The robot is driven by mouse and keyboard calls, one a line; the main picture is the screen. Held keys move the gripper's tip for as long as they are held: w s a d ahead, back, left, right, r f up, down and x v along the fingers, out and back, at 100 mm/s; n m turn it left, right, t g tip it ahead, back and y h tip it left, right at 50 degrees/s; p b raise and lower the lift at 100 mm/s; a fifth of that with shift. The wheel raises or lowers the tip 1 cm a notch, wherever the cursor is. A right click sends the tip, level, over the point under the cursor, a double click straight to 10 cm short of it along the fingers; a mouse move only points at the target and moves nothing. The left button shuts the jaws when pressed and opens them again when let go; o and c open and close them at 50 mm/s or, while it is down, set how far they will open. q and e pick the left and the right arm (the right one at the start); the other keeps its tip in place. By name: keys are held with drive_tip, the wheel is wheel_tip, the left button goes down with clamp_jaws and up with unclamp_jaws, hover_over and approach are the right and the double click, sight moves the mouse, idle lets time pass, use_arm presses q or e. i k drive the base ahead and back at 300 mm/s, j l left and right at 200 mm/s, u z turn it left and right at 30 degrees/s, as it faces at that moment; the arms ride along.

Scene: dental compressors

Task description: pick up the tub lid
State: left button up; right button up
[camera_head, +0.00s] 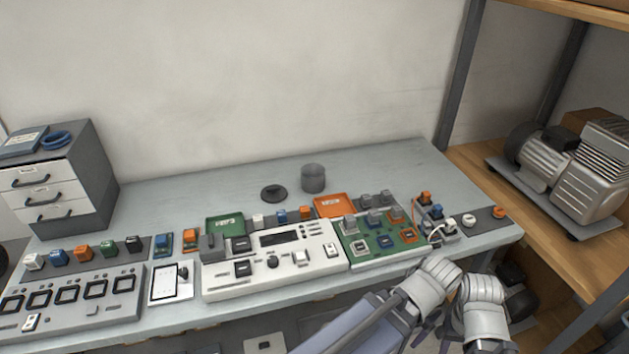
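The tub lid, a flat dark grey disc with a small raised knob (274,192), lies on the bench towards the back. A grey round tub (313,179) stands just to its right, apart from it. My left arm comes in from the bottom and its pale wrist (435,284) is at the bench's front edge, right of centre. My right wrist (482,298) is close beside it. Both are well to the front right of the lid and not touching it. The fingers of both grippers are not clearly visible, so their opening cannot be made out.
A white control panel (315,270) and a green board (365,264) line the bench front. Green (226,219) and orange (335,205) trays lie behind them. A drawer unit (90,165) stands left, a compressor (560,165) on the right shelf. The bench (200,195) is clear around the lid's left.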

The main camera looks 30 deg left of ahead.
sight(274, 194)
drive_tip(key=u, duration=1.45)
